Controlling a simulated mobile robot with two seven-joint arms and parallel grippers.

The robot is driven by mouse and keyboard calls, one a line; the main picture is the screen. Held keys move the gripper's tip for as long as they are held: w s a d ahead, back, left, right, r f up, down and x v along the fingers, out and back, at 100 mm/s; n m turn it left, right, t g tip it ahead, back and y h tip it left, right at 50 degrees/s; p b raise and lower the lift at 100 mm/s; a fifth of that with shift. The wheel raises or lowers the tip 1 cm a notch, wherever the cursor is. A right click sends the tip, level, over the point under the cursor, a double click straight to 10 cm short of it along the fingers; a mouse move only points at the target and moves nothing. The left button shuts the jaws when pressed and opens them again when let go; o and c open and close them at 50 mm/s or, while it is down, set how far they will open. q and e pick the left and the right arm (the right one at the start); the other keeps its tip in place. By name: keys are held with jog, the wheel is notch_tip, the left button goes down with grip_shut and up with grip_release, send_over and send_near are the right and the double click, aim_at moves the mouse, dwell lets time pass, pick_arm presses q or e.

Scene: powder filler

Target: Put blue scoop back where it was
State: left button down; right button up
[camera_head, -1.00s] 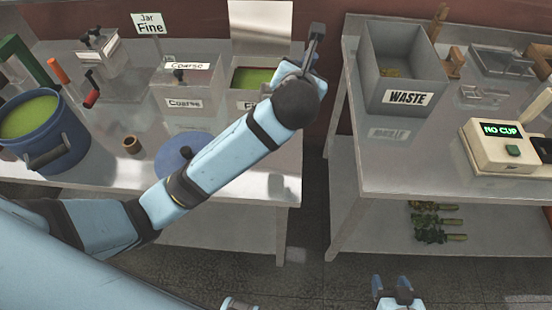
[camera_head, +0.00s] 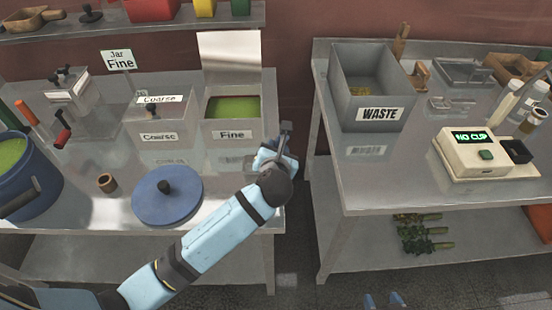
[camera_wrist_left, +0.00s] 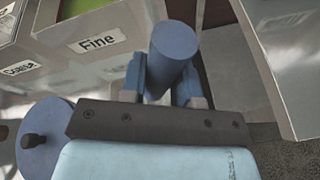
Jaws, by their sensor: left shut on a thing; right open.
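My left gripper (camera_head: 283,140) is at the front right corner of the left table, to the right of and in front of the Fine bin (camera_head: 232,132). In the left wrist view, my left gripper (camera_wrist_left: 163,88) is shut on the blue scoop (camera_wrist_left: 173,45), of which a round blue end shows between the fingers. The rest of the scoop is hidden, and it cannot be made out in the head view. The Fine bin stands open with green powder inside. My right gripper (camera_head: 384,301) shows only in part at the bottom edge and is open.
The right table holds a grey WASTE bin (camera_head: 375,114) and a scale (camera_head: 485,155) reading NO CUP. A gap separates the tables.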

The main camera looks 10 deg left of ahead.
pick_arm(q)
notch_tip(320, 180, down, 3)
jog(key=shift+f, duration=0.25)
jog(key=c, duration=0.8)
grip_release()
jog(key=shift+f, duration=0.1)
jog(key=shift+c, duration=0.2)
jog(key=v, duration=1.2)
jog(key=shift+a, duration=0.1)
